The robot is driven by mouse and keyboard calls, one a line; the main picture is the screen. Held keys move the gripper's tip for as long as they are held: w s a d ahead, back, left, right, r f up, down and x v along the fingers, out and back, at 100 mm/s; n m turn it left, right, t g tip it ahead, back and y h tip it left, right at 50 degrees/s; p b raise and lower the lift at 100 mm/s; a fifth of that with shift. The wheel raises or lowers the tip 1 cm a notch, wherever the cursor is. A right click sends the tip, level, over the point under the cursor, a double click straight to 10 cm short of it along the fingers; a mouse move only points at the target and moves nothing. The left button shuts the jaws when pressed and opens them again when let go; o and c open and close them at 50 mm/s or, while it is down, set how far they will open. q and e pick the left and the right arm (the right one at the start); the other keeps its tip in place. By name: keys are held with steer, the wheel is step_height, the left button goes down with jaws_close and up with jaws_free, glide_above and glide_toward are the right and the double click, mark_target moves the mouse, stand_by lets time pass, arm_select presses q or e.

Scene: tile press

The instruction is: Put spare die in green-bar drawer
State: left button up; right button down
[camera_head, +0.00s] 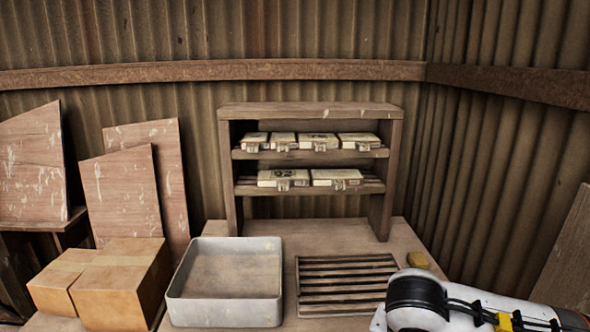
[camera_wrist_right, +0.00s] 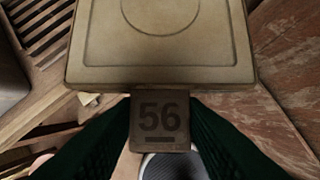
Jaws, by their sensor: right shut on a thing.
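My right gripper (camera_wrist_right: 161,112) is shut on the handle tab of a die (camera_wrist_right: 160,65) in the right wrist view. The die is a tan, square-edged plate with a raised border and a round outline. Its tab (camera_wrist_right: 160,140) reads "56" with a bar beneath, between the two dark green fingers. In the head view my right arm enters at the lower right; its gripper and the held die are out of that frame. Several similar dies (camera_head: 283,178) sit on two shelves of a wooden rack (camera_head: 312,110). No green-bar drawer shows. My left gripper is not in view.
On the bench (camera_head: 330,235) stand a grey metal tray (camera_head: 225,314), empty, and a slatted wooden rack (camera_head: 346,286). Cardboard boxes (camera_head: 112,290) and leaning boards (camera_head: 122,192) crowd the left.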

steer(key=shift+s+d+f+m+g+h, duration=0.1)
steer(key=shift+s+f+m+g+h, duration=0.15)
steer(key=shift+s+f+m, duration=0.55)
steer(key=shift+s+d+f+m+g+h, duration=0.15)
steer(key=shift+s+f+m+h, duration=0.1)
steer(key=shift+s+f+m, duration=0.55)
steer(key=shift+r, duration=0.1)
